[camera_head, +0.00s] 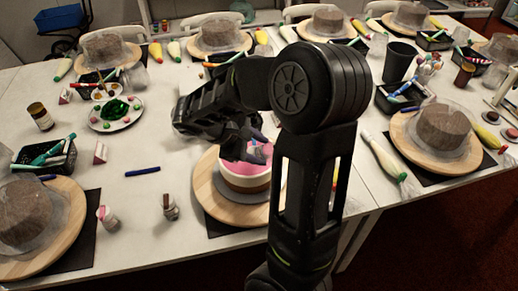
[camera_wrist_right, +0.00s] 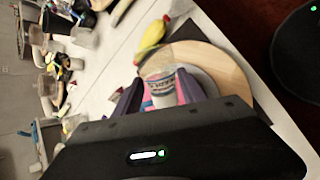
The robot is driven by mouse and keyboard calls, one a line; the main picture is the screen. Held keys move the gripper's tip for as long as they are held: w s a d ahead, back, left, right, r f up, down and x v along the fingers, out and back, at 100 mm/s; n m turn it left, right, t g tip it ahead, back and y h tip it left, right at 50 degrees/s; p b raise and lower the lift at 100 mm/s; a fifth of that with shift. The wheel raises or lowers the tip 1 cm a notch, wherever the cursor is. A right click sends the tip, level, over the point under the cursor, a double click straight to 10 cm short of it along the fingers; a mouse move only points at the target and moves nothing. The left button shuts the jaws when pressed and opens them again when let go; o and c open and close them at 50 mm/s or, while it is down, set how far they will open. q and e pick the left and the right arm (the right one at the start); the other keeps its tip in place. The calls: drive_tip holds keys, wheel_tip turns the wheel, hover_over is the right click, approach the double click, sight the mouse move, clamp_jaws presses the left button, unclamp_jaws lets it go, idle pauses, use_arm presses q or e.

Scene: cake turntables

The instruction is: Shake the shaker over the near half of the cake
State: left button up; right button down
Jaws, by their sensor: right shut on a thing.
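The cake (camera_head: 243,184) has a pink top and a white and brown side. It stands on a round wooden turntable (camera_head: 212,205) in the head view; the turntable also shows in the wrist view (camera_wrist_right: 224,68). My right gripper (camera_head: 254,148) is over the cake's top, and my right arm hides part of the cake. In the wrist view my right gripper (camera_wrist_right: 161,91) is shut on the shaker (camera_wrist_right: 162,86), a small pale container with a dark-lettered label. The shaker is mostly hidden by the fingers in the head view. My left gripper is not in view.
Two small jars (camera_head: 108,218) (camera_head: 170,207) and a blue marker (camera_head: 142,171) are on the white table left of the cake. A plate of decorations (camera_head: 116,114) is farther back. Covered brown cakes on turntables surround the area, one (camera_head: 443,128) at right.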

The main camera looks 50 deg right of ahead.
drive_tip(key=shift+w+a+f, duration=0.1)
drive_tip(key=shift+w+f, duration=0.1)
drive_tip(key=shift+w, duration=0.1)
drive_tip(key=shift+r, duration=0.15)
drive_tip(key=shift+w+g+p, duration=0.15)
drive_tip(key=shift+g+p, duration=0.25)
drive_tip(key=shift+p, duration=0.05)
drive_tip(key=shift+s+r, duration=0.3)
drive_tip(key=shift+r, duration=0.05)
drive_tip(key=shift+s, duration=0.1)
